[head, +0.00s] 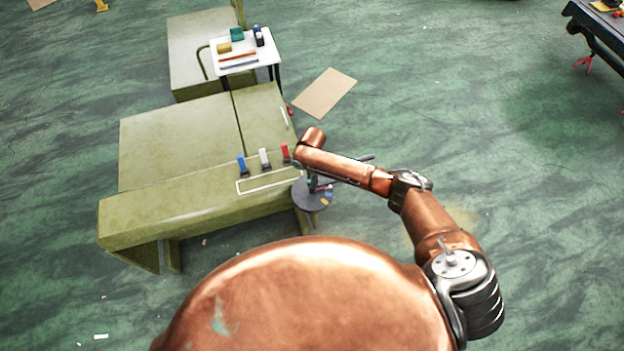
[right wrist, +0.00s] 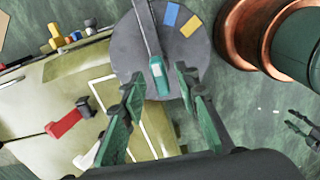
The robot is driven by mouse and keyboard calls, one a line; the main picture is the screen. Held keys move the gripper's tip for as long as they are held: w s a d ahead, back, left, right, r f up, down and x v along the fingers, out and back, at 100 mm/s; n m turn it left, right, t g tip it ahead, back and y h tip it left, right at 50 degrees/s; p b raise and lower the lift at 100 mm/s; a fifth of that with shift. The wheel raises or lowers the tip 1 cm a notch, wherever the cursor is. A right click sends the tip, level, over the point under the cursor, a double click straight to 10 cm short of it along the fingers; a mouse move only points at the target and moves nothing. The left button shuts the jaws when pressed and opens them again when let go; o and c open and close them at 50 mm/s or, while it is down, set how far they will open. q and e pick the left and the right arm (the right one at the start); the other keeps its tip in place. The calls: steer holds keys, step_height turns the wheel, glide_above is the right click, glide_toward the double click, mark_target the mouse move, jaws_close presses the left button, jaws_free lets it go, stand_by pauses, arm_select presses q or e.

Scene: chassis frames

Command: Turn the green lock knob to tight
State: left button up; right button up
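The green lock knob (right wrist: 158,76) shows in the right wrist view on a round grey disc (right wrist: 128,48). A thin dark bar runs from the knob toward the top edge. The disc has a blue mark (right wrist: 171,14) and a yellow mark (right wrist: 190,26); the bar points at neither. My right gripper (right wrist: 158,84) is open, one finger on each side of the knob, with gaps visible; I cannot tell its depth relative to the knob. In the head view the disc (head: 309,200) is partly hidden by my right arm. My left gripper (right wrist: 301,128) appears open at the wrist view's right edge.
An olive chassis frame (head: 160,155) carries blue (head: 241,165), white (head: 264,158) and red (head: 285,152) levers beside the disc. A small white table (head: 225,58) with tools stands behind. Cardboard (head: 324,93) lies on the floor. The floor to the right is mostly clear.

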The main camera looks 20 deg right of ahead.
step_height(320, 180, up, 12)
steer(key=shift+f, duration=0.15)
stand_by(0.7)
